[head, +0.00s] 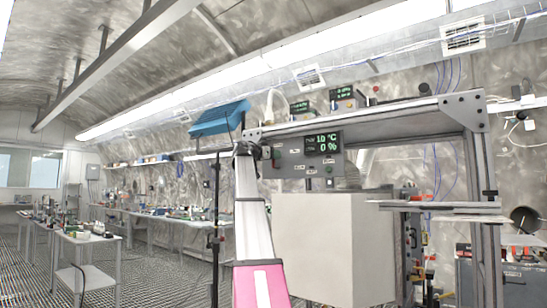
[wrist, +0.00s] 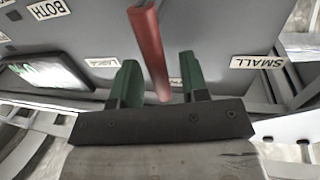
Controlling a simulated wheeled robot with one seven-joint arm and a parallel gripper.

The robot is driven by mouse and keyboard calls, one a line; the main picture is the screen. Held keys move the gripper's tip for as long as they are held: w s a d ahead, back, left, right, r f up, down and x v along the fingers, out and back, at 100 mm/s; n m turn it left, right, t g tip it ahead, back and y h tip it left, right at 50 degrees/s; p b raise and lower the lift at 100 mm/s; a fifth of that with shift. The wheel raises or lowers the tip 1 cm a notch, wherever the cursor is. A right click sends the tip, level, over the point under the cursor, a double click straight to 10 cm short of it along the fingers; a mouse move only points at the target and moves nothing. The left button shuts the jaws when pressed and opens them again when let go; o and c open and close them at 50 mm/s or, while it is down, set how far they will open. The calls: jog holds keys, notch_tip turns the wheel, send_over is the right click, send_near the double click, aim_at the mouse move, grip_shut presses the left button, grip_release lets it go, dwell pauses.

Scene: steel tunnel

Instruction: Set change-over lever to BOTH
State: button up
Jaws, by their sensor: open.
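The red change-over lever (wrist: 150,50) shows in the wrist view, a slanted bar in front of a grey panel (wrist: 95,32). The labels BOTH (wrist: 48,8), LARGE (wrist: 101,63) and SMALL (wrist: 258,62) appear upside down around it. My gripper (wrist: 159,62) is open, with one green finger on each side of the lever's lower part. I cannot tell whether either finger touches it. In the head view the control panel (head: 290,160) hangs under a frame beam, and my gripper is beside its left part. I cannot make out the lever there.
A lit display (head: 323,144) is on the panel; it also shows in the wrist view (wrist: 45,75). A large pale box (head: 315,235) stands below the panel. Benches (head: 150,213) line the tunnel wall behind.

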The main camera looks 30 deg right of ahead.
jog(key=shift+d, duration=0.1)
grip_shut()
jog(key=shift+s, duration=0.1)
jog(key=m, duration=0.1)
jog(key=s+m, duration=0.1)
jog(key=m, duration=0.1)
jog(key=s+m+y, duration=0.1)
jog(key=shift+d+f+m, duration=0.3)
jog(key=shift+d, duration=0.1)
jog(key=m, duration=0.1)
jog(key=s+m, duration=0.1)
jog(key=f+m, duration=0.1)
jog(key=m, duration=0.1)
jog(key=shift+s+d+f+t+y, duration=0.1)
jog(key=shift+s+d+t+y, duration=0.2)
jog(key=shift+t+y, duration=0.1)
jog(key=m, duration=0.1)
jog(key=f+m, duration=0.1)
jog(key=m, duration=0.1)
jog(key=s+f+m+t, duration=0.1)
jog(key=shift+d+f+m+y, duration=0.15)
jog(key=shift+d+m+y, duration=0.15)
jog(key=shift+y, duration=0.1)
jog(key=shift+f+m+t+y, duration=0.15)
jog(key=shift+f+m+t, duration=0.15)
jog(key=shift+f+m, duration=0.5)
jog(key=shift+f+m+t+y, duration=0.15)
jog(key=shift+f+m+t, duration=0.15)
jog(key=shift+m, duration=0.9)
jog(key=shift+f, duration=0.1)
